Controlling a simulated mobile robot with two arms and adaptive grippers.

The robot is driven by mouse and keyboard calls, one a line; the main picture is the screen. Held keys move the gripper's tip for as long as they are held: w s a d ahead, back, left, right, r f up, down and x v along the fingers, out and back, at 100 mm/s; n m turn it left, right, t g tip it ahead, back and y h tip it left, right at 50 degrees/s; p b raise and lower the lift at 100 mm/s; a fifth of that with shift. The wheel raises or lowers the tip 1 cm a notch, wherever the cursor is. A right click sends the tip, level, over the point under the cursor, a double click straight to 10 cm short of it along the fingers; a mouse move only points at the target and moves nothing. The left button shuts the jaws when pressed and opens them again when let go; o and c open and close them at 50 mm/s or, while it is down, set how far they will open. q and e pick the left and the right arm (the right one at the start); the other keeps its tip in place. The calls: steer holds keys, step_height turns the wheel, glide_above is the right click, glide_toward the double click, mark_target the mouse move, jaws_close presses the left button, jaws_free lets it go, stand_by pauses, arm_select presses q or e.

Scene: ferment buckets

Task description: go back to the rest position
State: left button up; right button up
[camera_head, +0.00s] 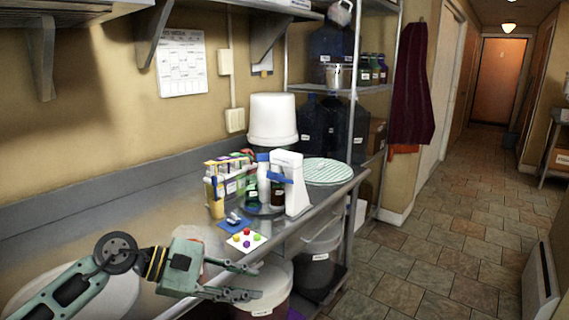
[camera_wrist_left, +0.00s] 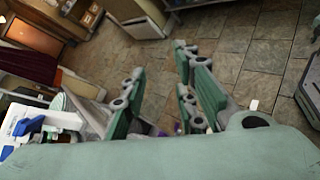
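My left gripper (camera_head: 247,283) is in the lower middle of the head view, in front of the steel counter's (camera_head: 152,190) edge. Its fingers (camera_wrist_left: 160,95) stand apart with a gap between them in the left wrist view. Nothing is held between them, and the floor shows through the gap. In the head view a bucket (camera_head: 268,300) stands below and behind the fingers, partly hidden by them. My right gripper is in neither view.
On the counter are a white upturned bucket (camera_head: 273,118), a white and blue device (camera_head: 291,184), a rack of small boxes (camera_head: 230,178) and a card with coloured dots (camera_head: 246,240). A shelf unit (camera_head: 355,88) stands behind. The tiled floor (camera_head: 440,215) at right is mostly clear.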

arm_select(q)
steer(key=s+d+r+n+t+h, duration=0.1)
steer(key=d+r+n+t+h, duration=0.55)
steer(key=n, duration=0.45)
steer(key=w+a+f+n+t+y, duration=0.15)
steer(key=a+n+t+y, duration=0.4)
steer(key=n, duration=0.65)
steer(key=w+a+f+n+t+y, duration=0.1)
steer(key=a+f+n+t+y, duration=0.35)
steer(key=n, duration=0.85)
steer(key=s+a+f+n+g+y, duration=0.35)
steer(key=a+f+n+y, duration=0.25)
steer(key=f+n+y, duration=0.25)
steer(key=s+a+f+n+g+y, duration=0.1)
steer(key=s+a+f+n+g, duration=0.3)
steer(key=s+f+n+g, duration=0.55)
steer(key=s+d+f+n+g, duration=0.1)
steer(key=s+f, duration=0.4)
steer(key=s, duration=0.4)
steer(key=s+f+n+g, duration=0.15)
steer(key=s+f, duration=0.25)
steer(key=s, duration=0.5)
step_height(320, 180, down, 27)
steer(key=s+g, duration=0.2)
steer(key=s+a+f, duration=0.2)
steer(key=s+f, duration=1.4)
steer(key=shift+s+a+g+h, duration=0.3)
steer(key=shift+s+g, duration=0.1)
